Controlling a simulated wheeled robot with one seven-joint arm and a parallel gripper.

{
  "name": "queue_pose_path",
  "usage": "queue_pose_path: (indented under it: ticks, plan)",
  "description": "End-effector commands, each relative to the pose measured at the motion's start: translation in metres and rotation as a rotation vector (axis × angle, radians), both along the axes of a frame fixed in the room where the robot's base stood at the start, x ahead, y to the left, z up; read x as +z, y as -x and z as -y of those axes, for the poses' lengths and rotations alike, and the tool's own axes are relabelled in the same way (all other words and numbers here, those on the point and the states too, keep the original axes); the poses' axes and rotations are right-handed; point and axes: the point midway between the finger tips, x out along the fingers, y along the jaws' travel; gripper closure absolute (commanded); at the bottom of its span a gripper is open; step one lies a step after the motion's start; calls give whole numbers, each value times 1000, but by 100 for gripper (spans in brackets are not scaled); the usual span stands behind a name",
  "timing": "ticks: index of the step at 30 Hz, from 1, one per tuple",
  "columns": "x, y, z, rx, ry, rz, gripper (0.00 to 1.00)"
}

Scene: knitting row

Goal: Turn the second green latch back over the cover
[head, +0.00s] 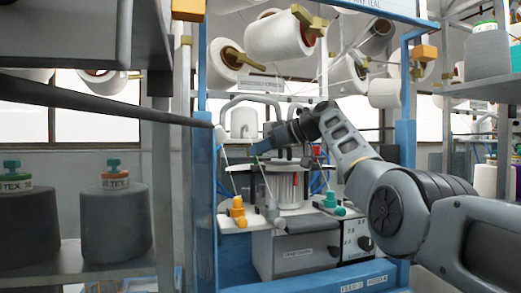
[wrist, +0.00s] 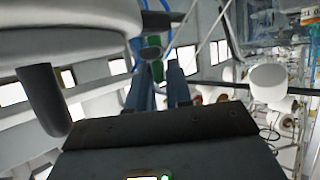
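In the head view my arm reaches in from the right, and my gripper (head: 257,148) points left above the white platform of the machine. In the wrist view the two dark blue fingers (wrist: 161,78) stand apart with a gap between them. A green part (wrist: 157,71) shows in or beyond that gap near the fingertips; I cannot tell whether they touch it, or whether it is a latch. A green latch (head: 333,201) sits at the platform's right, apart from my gripper. An orange latch (head: 237,212) sits at the left. The cover is not clearly distinguishable.
A blue upright (head: 204,200) stands left of the machine, and a dark bar (head: 100,101) crosses toward it. White yarn cones (head: 280,38) hang above. Shelves with grey cones (head: 116,222) stand at left. A grey box (head: 300,252) sits below the platform.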

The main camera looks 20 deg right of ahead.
Motion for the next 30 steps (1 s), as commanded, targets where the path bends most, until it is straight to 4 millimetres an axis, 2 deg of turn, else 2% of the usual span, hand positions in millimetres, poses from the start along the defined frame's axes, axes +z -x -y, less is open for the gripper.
queue_pose_path:
  ticks: [1, 5, 14, 24, 30]
  plan:
    - [0, 0, 0, 0, 0, 0, 75]
    - [0, 0, 0, 0, 0, 0, 63]
    - [0, 2, 3, -1, 0, 1, 63]
    - [17, 33, 36, -3, 0, 3, 63]
    - [27, 47, 49, -1, 0, 1, 63]
